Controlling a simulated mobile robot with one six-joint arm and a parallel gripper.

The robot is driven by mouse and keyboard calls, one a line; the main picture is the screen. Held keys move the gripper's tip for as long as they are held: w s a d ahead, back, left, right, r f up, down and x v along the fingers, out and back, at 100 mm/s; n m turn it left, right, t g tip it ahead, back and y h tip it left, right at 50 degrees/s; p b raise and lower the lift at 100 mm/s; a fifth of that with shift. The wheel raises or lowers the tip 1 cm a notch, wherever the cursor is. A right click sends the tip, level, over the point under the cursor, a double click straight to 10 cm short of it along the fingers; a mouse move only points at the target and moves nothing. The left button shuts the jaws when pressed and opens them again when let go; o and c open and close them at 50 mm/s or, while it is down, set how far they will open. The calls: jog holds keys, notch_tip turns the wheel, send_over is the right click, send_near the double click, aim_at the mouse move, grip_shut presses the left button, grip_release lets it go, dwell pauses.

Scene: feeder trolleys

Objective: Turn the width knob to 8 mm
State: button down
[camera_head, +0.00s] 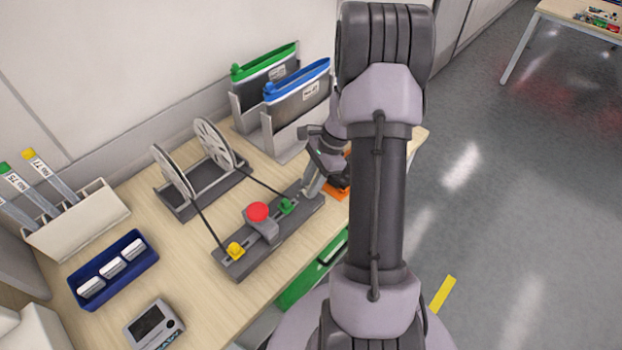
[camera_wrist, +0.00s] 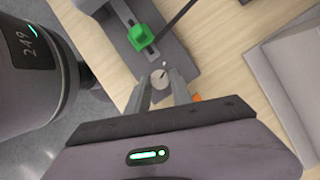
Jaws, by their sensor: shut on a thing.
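The width knob (camera_wrist: 160,77) is a small round light-grey knob with a dark mark, at the end of a dark grey rail fixture. My gripper (camera_wrist: 161,86) has a finger on either side of it and is shut on it in the wrist view. In the head view my gripper (camera_head: 314,188) is at the right end of the fixture (camera_head: 240,262), and the knob is hidden there. A green block (camera_wrist: 141,37) sits on the rail beside the knob; it also shows in the head view (camera_head: 286,206). I cannot read any width scale.
A red button (camera_head: 258,212) and a yellow block (camera_head: 235,250) are on the same fixture. A reel stand (camera_head: 190,207) stands behind it. Cassettes with green (camera_head: 265,62) and blue (camera_head: 298,82) tops stand close behind my gripper. An orange item (camera_head: 338,192) lies beside it.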

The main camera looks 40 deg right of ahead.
jog(key=shift+w+n+g+p, duration=0.1)
jog(key=shift+n+g+p, duration=0.5)
jog(key=shift+n, duration=0.5)
jog(key=shift+w+n+g+p, duration=0.1)
jog(key=shift+n+g+p, duration=0.2)
jog(key=shift+n+p, duration=0.65)
jog(key=shift+n, duration=0.25)
jog(key=c, duration=1.1)
grip_release()
jog(key=shift+d+r, duration=0.1)
jog(key=p+v, duration=0.4)
jog(key=v, duration=1.3)
jog(key=shift+r, duration=0.1)
